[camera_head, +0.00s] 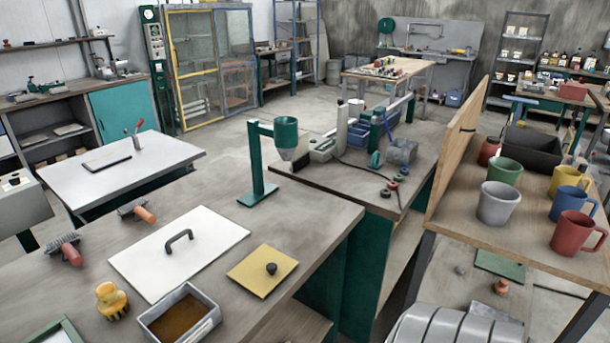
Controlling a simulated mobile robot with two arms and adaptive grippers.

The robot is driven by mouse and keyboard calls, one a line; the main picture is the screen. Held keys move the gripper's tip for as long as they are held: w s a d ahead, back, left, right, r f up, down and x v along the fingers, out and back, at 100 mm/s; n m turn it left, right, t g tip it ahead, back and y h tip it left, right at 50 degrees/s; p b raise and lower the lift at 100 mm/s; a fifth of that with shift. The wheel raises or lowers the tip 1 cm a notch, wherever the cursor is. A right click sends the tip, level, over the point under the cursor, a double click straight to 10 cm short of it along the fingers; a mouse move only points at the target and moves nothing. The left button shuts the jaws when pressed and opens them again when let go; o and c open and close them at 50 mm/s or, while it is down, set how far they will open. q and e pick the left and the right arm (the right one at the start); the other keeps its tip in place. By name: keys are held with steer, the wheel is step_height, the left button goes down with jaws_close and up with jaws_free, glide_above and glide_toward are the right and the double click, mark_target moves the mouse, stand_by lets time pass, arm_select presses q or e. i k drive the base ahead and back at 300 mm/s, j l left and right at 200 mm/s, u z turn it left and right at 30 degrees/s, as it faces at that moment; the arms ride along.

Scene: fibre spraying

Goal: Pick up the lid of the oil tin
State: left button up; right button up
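An open grey rectangular tin (212,321) with brown contents stands at the front of the near workbench. A larger white board with a black bow handle (178,250) lies flat behind the tin, left of the yellow plate. Neither of my grippers shows in the head view.
On the bench are a yellow-handled brush (111,301), two tools with orange and red handles (140,211) (69,252), and a green-framed item (54,333). A green stand with a funnel (264,160) rises behind. Several mugs (497,203) stand on the right table.

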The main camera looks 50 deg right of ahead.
mark_target(261, 272)
steer(key=z, duration=1.4)
steer(key=i+l+u, duration=0.25)
steer(key=k+j, duration=0.05)
steer(key=k, duration=0.05)
